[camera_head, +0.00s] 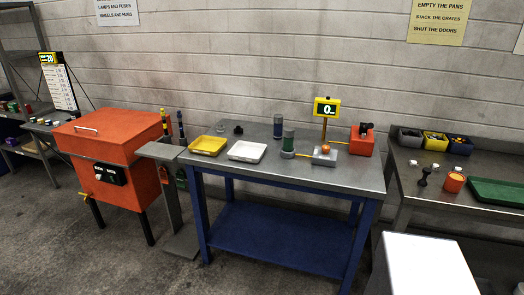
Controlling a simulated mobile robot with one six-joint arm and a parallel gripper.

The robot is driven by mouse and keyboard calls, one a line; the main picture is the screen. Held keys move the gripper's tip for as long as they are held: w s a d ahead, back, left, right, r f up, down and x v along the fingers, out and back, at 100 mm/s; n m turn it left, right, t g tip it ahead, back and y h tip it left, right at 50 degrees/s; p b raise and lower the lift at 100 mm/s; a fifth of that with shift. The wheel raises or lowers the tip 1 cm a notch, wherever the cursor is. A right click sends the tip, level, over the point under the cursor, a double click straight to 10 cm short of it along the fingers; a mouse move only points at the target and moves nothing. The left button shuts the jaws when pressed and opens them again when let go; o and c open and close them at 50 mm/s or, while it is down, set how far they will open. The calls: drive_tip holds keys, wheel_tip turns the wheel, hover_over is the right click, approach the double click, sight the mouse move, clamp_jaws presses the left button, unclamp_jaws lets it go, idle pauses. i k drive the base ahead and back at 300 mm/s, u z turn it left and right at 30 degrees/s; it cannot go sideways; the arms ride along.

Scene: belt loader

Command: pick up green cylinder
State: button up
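A green cylinder (288,141) stands upright on the blue-legged metal table (351,174), right of the middle of its top. Its lower end looks wider and greyer; I cannot tell whether that is a separate part or holder. A slimmer grey-blue cylinder (278,126) stands just behind it to the left. My gripper is not in view, so its state and its place relative to the cylinder do not show.
A yellow tray (192,149) and a white tray (231,157) lie left of the cylinder. A scale with an orange ball (325,149) and yellow display (325,107), and an orange box (361,141), stand to its right. The table's front edge is clear.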

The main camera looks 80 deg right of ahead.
sight(287, 146)
drive_tip(key=z, duration=0.35)
drive_tip(key=k, duration=0.15)
drive_tip(key=u, duration=1.7)
drive_tip(key=k, duration=2.45)
drive_tip(key=z, duration=0.75)
